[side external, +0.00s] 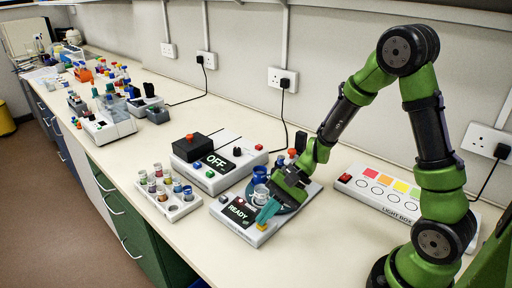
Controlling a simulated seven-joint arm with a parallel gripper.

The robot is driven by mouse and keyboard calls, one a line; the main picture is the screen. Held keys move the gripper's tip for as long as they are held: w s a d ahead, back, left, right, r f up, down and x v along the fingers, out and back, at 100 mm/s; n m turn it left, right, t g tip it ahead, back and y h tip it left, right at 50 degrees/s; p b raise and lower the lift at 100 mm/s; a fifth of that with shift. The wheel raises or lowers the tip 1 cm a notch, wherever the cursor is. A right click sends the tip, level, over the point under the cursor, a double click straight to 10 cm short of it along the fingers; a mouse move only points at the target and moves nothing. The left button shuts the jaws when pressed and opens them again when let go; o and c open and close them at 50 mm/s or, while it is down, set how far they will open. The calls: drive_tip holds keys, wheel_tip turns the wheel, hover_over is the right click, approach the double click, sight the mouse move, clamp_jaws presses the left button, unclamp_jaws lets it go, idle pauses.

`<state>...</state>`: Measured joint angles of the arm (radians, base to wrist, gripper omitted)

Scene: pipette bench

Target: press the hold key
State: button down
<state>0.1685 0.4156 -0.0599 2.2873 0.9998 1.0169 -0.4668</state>
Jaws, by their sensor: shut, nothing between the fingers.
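A white device with a dark READY display (239,212) stands near the front edge of the bench. My gripper (265,218) is shut and empty, with teal fingers pointing down. Its tips are right at the yellow key and partly hide it; I cannot tell whether they touch. A dark round plate with a blue cup (260,175) and a white cup (260,193) is behind the fingers.
A box with an OFF display (216,162) stands behind left. A white rack of small vials (170,200) is left of the READY device. A light box (385,192) with coloured squares lies to the right. Bare bench (300,250) shows in front right.

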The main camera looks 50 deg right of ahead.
sight(267, 227)
drive_tip(key=shift+f, duration=0.25)
drive_tip(key=shift+r, duration=0.15)
idle(0.4)
drive_tip(key=shift+r, duration=0.7)
drive_tip(key=shift+r, duration=2.5)
drive_tip(key=s+d+r+n+t+h, duration=0.3)
drive_tip(key=s+r+n+h, duration=0.3)
drive_tip(key=s+r, duration=0.5)
wheel_tip(267, 227, up, 2)
drive_tip(key=n+t, duration=0.1)
drive_tip(key=n, duration=0.1)
drive_tip(key=shift+d+r+n+h, duration=0.15)
drive_tip(key=shift+d+n+h, duration=0.15)
drive_tip(key=shift+h, duration=0.1)
